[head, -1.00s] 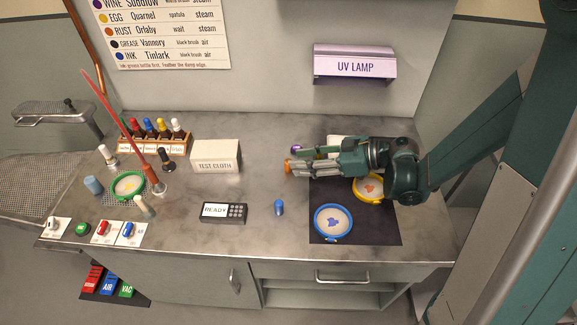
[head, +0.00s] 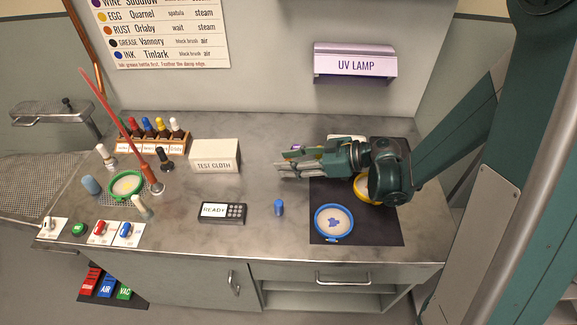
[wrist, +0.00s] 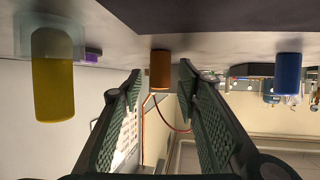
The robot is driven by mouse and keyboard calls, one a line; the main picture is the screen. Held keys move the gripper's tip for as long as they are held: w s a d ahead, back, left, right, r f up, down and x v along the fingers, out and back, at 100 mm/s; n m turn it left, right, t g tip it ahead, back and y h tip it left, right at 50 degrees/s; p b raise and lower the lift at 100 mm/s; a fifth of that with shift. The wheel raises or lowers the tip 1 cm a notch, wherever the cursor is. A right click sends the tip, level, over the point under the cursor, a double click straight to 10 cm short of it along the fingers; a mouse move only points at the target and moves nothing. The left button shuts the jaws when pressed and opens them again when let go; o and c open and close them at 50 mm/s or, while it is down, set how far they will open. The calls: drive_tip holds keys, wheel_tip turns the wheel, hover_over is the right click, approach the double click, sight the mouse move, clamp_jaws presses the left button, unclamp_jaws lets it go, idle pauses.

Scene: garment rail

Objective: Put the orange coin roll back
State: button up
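The orange coin roll (wrist: 160,70) shows in the wrist view, which is upside down, standing on the counter. It appears centred between the two fingertips and slightly beyond them, with a gap on each side. My gripper (wrist: 161,85) is open. In the head view my gripper (head: 279,168) reaches left, low over the counter, and hides the roll. A blue roll (head: 278,207) stands upright in front of the gripper; it also shows in the wrist view (wrist: 288,73). A yellow roll (wrist: 53,75) shows at left in the wrist view, by a pale block.
A dark mat (head: 378,232) carries a blue-rimmed hoop (head: 320,232) and a yellow-rimmed hoop (head: 367,192), partly under my arm. The TEST CLOTH box (head: 215,158) and a READY keypad device (head: 222,213) stand left. A purple item (head: 295,147) lies behind the gripper.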

idle(0.3)
clamp_jaws()
drive_tip(key=shift+r, duration=0.1)
drive_tip(key=shift+r+p, duration=1.5)
drive_tip(key=shift+r, duration=3.4)
